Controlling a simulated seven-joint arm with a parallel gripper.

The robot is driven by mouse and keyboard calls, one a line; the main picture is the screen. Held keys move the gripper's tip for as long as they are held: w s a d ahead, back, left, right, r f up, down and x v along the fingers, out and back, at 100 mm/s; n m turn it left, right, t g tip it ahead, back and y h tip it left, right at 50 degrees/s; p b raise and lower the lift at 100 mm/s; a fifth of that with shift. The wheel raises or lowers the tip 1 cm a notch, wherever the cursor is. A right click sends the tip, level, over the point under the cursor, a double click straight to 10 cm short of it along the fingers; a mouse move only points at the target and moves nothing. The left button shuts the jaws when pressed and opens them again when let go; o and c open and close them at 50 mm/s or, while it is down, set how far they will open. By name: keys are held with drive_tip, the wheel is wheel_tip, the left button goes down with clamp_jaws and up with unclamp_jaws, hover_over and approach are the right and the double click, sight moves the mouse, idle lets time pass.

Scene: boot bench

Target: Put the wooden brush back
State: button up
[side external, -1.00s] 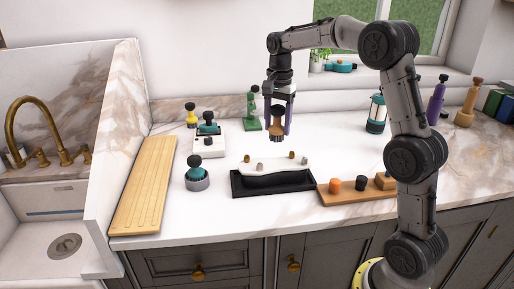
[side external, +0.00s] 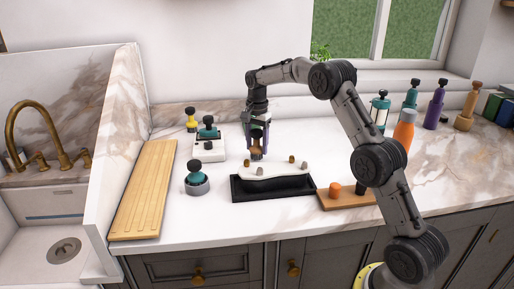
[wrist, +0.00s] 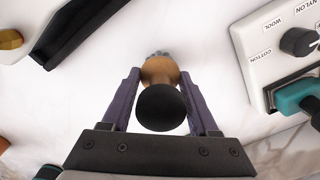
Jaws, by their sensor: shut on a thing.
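The wooden brush (wrist: 160,71) has a tan body, a black round knob and grey bristles at its far end. My gripper (side external: 257,145) is shut on it, with the purple fingers (wrist: 163,88) on both sides in the wrist view. In the side view the brush (side external: 256,154) hangs in the fingers just behind the black tray (side external: 272,193). The fingers hide part of it. I cannot tell whether its bristles touch the counter.
A white wavy piece with small pegs lies over the black tray. A white box (side external: 208,152) with a dial and teal-topped item stands left, its labels reading wool, nylon and cotton.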

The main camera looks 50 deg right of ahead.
drive_tip(key=shift+f, duration=0.5)
drive_tip(key=shift+f, duration=0.1)
drive_tip(key=o, duration=1.4)
